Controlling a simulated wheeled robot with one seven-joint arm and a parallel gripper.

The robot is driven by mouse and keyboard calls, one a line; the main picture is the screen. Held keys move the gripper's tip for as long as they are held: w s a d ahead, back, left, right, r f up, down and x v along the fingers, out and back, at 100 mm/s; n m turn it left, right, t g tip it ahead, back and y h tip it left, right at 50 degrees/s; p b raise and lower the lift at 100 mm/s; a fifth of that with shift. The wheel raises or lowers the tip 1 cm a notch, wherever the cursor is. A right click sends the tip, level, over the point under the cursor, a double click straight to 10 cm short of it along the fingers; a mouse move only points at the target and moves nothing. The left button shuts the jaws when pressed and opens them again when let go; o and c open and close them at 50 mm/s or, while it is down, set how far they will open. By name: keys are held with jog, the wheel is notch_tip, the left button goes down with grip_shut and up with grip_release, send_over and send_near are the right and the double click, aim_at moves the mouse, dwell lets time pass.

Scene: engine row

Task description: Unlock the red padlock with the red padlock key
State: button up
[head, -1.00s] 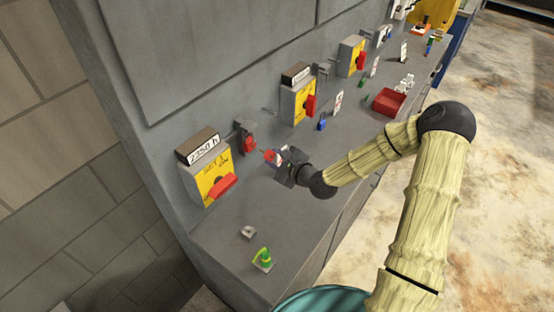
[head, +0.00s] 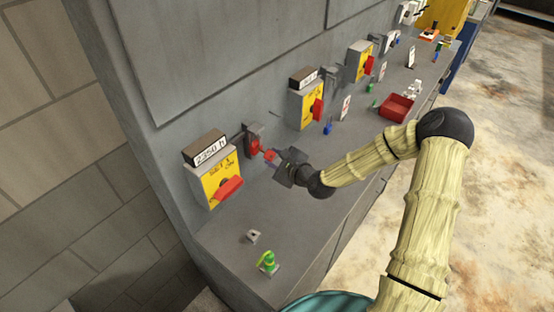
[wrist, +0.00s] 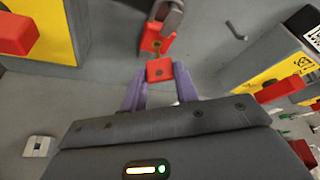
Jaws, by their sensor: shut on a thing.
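The red padlock (head: 254,147) hangs by its shackle from a grey hasp on the wall, right of the nearest yellow switch box. It also shows at the top of the wrist view (wrist: 153,41). My gripper (head: 279,161) is shut on the red head of the red padlock key (wrist: 159,70), between its two purple fingers. The key's brass shaft points at the padlock's underside and appears to meet it. I cannot tell how deep the shaft is in the keyway. The shackle shows grey above the body in the wrist view; whether it is locked is unclear.
The nearest yellow switch box (head: 218,183) with a red handle stands left of the padlock. Another yellow box (head: 306,105) is farther along the wall. A red tray (head: 395,108) and small padlocks and tags lie along the ledge. A green item (head: 268,262) sits near the front.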

jog(key=shift+w+a, duration=0.55)
jog(key=shift+a, duration=0.05)
jog(key=shift+r+m+g+p, duration=0.15)
jog(key=shift+m+g+p, duration=0.45)
jog(key=shift+m+p, duration=0.3)
jog(key=shift+w+d+m+g+y+p, duration=0.15)
jog(key=shift+m+g+y+p, duration=0.3)
jog(key=shift+m, duration=0.25)
jog(key=m+g+y, duration=0.1)
jog(key=m, duration=0.1)
jog(key=m+g+y+p, duration=0.1)
jog(key=m, duration=0.1)
jog(key=shift+w+d, duration=0.1)
jog(key=shift+f+b, duration=0.4)
jog(key=shift+f, duration=0.55)
dwell(0.3)
jog(key=shift+d, duration=0.1)
dwell(0.5)
jog(key=shift+s+d+p, duration=0.4)
jog(key=shift+s+d, duration=1.2)
jog(key=shift+d, duration=0.25)
